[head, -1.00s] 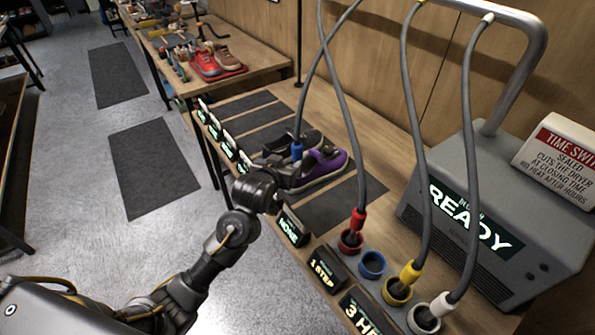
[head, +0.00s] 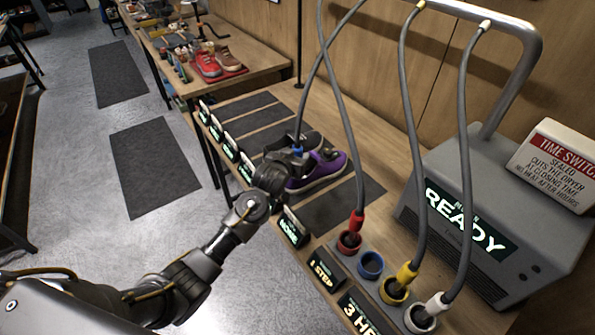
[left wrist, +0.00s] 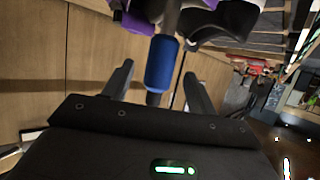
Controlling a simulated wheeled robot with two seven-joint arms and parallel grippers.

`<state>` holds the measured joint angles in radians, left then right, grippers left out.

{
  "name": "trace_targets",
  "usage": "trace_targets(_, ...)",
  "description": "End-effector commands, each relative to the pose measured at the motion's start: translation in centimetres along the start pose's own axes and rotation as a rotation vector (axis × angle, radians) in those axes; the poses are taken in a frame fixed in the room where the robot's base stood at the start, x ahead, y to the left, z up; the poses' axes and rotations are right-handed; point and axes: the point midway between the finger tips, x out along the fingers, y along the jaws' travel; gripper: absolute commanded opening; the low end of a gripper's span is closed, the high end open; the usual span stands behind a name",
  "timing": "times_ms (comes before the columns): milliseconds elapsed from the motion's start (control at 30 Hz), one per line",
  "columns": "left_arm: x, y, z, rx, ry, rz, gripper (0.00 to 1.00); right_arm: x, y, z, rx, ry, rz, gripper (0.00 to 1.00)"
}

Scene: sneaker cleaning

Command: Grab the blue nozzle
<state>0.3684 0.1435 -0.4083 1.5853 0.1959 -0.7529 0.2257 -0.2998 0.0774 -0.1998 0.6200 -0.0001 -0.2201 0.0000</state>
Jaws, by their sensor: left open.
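The blue nozzle (head: 297,151) is at the end of a grey hose, by the dark shoe (head: 312,139) and the purple sneaker (head: 328,170) on the bench. In the left wrist view the blue nozzle (left wrist: 162,62) stands between the two spread fingers, with a gap on each side. My left gripper (head: 300,163) is open and reaches in over the purple sneaker, partly hiding the nozzle and shoes. Whether the nozzle sits inside a shoe is unclear. My right gripper is not in view.
Red (head: 356,225), yellow (head: 406,274) and white (head: 438,303) nozzles stand in their ring holders. The blue ring holder (head: 370,264) is empty. A grey dryer (head: 470,215) stands at the right. Sign blocks (head: 291,227) line the bench's front edge. Dark mats (head: 340,205) lie bare.

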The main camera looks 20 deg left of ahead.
Motion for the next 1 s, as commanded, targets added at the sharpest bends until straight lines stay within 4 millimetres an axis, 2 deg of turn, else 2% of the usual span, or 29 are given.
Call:
trace_targets(33, 0.5, 0.1, -0.4, 0.001, -0.002, 0.0, 0.58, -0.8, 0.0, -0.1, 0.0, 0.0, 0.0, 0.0)
trace_targets(233, 2.5, 0.0, -0.1, 0.001, -0.001, -0.001, 0.58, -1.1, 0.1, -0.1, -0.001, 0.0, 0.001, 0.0)
trace_targets(533, 2.9, 0.0, 0.0, 0.0, 0.0, 0.0, 0.58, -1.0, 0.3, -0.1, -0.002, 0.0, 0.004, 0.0)
trace_targets(1000, 2.8, 0.0, 0.0, 0.0, 0.0, 0.0, 0.0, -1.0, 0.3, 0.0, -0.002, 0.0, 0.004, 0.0)
